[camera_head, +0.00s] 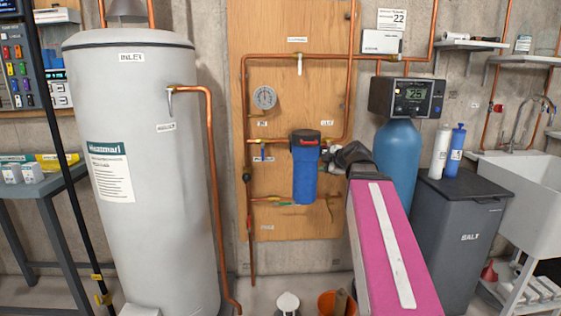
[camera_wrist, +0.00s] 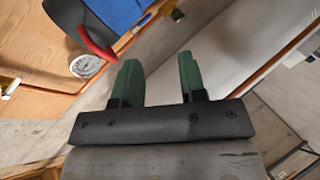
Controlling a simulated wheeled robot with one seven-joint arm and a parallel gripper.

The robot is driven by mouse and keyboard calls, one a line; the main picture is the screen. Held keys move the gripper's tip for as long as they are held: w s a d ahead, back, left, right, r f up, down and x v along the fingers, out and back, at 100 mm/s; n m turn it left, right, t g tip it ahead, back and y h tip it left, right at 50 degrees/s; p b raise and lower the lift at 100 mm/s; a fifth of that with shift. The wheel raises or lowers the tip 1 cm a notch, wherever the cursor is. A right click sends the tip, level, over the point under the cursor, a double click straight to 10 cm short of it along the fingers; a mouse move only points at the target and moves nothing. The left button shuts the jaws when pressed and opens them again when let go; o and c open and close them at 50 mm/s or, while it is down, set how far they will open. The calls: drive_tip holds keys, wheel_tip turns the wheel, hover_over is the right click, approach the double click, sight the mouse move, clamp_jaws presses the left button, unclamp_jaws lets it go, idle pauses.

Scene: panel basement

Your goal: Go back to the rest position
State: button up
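My gripper (camera_wrist: 160,80) shows in the wrist view with its two green fingers apart and nothing between them. In the head view, the dark end of my arm is just right of the blue filter housing (camera_head: 304,178) on the wooden panel (camera_head: 275,100). The fingers are too small to make out there. The filter housing has a black cap and a red part on top. In the wrist view, the housing (camera_wrist: 120,12) and a red handle (camera_wrist: 95,42) lie beyond and left of the fingers. I cannot tell from these frames whether the gripper touches anything.
A tall grey tank (camera_head: 150,190) stands left. A blue softener tank (camera_head: 397,160), a dark salt bin (camera_head: 450,240) and a white sink (camera_head: 525,190) stand right. Copper pipes (camera_head: 345,100) and a round gauge (camera_head: 264,98) are on the panel. An orange bucket (camera_head: 327,303) stands on the floor.

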drive_tip(key=s+a+f+m+g+h, duration=0.1)
drive_tip(key=s+f+m+g, duration=0.3)
drive_tip(key=f, duration=0.9)
drive_tip(key=s+a+f+m+g+h, duration=0.1)
drive_tip(key=s+f+m+g+h, duration=0.1)
drive_tip(key=s+f+m, duration=0.5)
drive_tip(key=s+a+f+m+g+h, duration=0.1)
drive_tip(key=s+f+m+g, duration=0.4)
drive_tip(key=f, duration=1.4)
drive_tip(key=shift+s+a+f+m+g+h, duration=0.2)
drive_tip(key=shift+s+a+m+g+h, duration=0.2)
drive_tip(key=shift+m+h, duration=0.55)
drive_tip(key=shift+o, duration=0.2)
drive_tip(key=shift+m+y, duration=0.25)
